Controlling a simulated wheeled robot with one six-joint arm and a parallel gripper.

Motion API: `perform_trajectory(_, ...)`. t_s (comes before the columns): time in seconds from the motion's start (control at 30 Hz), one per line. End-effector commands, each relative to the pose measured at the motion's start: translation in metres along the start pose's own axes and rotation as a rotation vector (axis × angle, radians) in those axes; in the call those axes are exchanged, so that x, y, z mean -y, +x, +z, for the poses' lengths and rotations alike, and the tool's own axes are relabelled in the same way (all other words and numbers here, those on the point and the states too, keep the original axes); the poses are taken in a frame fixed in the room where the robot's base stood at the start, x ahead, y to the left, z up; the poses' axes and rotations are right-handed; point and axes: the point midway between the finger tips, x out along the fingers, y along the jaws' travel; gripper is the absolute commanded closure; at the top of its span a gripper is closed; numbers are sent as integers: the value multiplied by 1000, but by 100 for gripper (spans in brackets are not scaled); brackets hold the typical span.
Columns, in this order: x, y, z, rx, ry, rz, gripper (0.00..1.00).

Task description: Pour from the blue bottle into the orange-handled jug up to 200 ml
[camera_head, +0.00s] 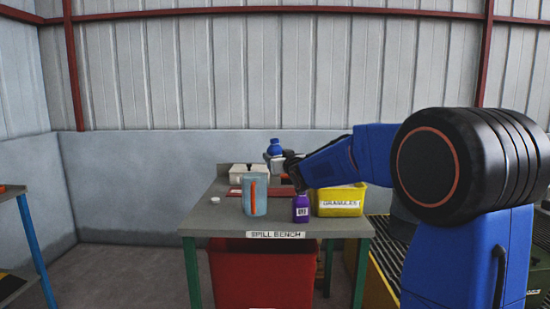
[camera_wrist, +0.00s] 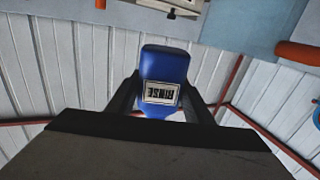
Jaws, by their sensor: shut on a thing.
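The blue bottle (camera_head: 275,148) is in my gripper (camera_head: 274,158), held above the bench, above and slightly right of the jug in the head view. It looks upright there, its lower part hidden by the gripper. In the wrist view the blue bottle (camera_wrist: 164,68) sits between the two fingers (camera_wrist: 164,100), its RINSE label upside down.
A purple bottle (camera_head: 300,209) stands right of the jug, before a yellow GRANULES bin (camera_head: 341,208). A small white cap (camera_head: 214,200) lies left. A red bin (camera_head: 260,275) is under the bench (camera_head: 215,220).

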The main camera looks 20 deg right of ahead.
Motion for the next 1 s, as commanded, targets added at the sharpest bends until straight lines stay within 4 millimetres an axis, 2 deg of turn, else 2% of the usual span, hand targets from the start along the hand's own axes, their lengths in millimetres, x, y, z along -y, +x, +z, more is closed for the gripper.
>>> perform_trajectory(0.23, 0, 0, -5, -2, -1, 0, 84)
perform_trajectory(0.6, -1, 0, -30, -1, 0, 0, 84)
perform_trajectory(1.0, -1, 1, -28, 0, -1, -1, 84)
